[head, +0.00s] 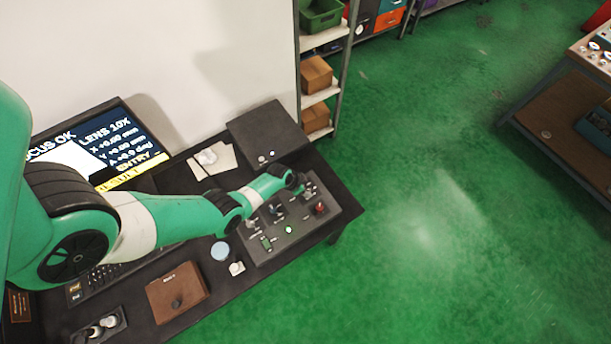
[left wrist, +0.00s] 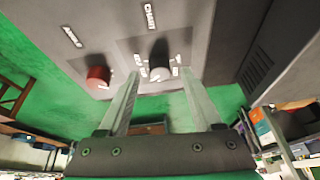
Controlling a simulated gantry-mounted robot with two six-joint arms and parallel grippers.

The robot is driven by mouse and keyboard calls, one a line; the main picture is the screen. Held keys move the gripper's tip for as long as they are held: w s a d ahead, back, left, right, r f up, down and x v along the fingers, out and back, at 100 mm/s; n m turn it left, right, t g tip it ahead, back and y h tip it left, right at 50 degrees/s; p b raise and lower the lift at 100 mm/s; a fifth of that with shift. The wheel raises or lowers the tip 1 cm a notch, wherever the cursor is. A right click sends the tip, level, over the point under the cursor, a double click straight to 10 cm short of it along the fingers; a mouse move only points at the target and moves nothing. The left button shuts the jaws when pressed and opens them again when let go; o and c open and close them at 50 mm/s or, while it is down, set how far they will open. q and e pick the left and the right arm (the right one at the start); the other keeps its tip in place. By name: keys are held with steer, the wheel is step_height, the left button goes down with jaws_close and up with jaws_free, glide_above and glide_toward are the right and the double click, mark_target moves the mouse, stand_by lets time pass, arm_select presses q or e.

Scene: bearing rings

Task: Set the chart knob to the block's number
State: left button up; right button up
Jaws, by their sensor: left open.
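A dark control panel (head: 275,245) lies on the bench, with a red knob (head: 319,208), small switches and a lit green lamp (head: 289,229). I cannot identify the numbered block. My right gripper is not in view.
A dark box (head: 265,132) stands behind the panel. A monitor (head: 100,142) is at the back left. A brown box (head: 177,292), a blue-topped round item (head: 221,250) and a small tray (head: 98,328) are on the bench. Green floor is clear right of the bench.

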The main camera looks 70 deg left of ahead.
arm_select(q)
steer(key=shift+x, duration=0.8)
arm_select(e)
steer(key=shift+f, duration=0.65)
arm_select(q)
steer(key=shift+r, duration=0.1)
jaws_close()
